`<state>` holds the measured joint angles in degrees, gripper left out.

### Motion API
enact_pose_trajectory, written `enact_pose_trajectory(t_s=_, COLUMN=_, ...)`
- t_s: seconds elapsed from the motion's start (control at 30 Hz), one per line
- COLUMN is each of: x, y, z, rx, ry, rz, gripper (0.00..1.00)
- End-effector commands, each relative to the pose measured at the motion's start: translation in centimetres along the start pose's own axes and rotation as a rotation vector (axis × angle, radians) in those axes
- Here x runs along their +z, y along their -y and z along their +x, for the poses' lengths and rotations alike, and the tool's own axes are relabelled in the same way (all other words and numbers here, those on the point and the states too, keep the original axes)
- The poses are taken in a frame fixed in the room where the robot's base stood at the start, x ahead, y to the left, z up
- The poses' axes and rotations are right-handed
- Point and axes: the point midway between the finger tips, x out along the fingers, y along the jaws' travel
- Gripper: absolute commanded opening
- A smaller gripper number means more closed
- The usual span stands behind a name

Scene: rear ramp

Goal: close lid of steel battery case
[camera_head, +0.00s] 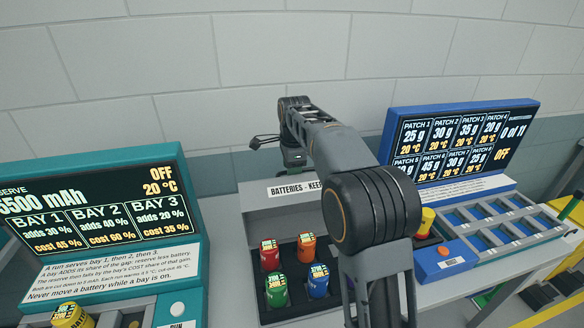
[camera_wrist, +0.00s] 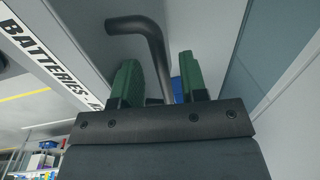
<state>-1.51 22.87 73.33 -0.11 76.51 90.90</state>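The steel battery case (camera_head: 246,245) stands open on the bench, with several coloured batteries in its slots. Its grey lid (camera_head: 285,212) stands raised at the back, its label partly hidden by my arm; the label also shows in the wrist view. My gripper (camera_head: 293,158) is at the lid's upper edge, pointing down behind my forearm. In the wrist view its two green fingers (camera_wrist: 158,85) are apart. A dark bent rod (camera_wrist: 150,32), seemingly a handle, passes between them, with gaps visible beside it. I cannot tell whether either finger touches it.
A teal bay console (camera_head: 120,165) stands to the left, with a yellow battery (camera_head: 70,316) at its front. A blue patch console (camera_head: 440,262) with a tray of slots stands to the right, with a yellow-topped knob or battery (camera_head: 426,222). A block wall is behind.

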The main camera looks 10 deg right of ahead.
Motion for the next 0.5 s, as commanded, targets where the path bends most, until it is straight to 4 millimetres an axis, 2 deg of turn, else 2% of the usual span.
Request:
enact_pose_trajectory(t_s=0.23, x=0.00, y=0.00, z=0.04, rx=0.000, ry=0.000, rz=0.000, gripper=0.40)
enact_pose_trajectory(t_s=0.5, x=0.00, y=0.01, z=0.02, rx=0.000, ry=0.000, rz=0.000, gripper=0.14)
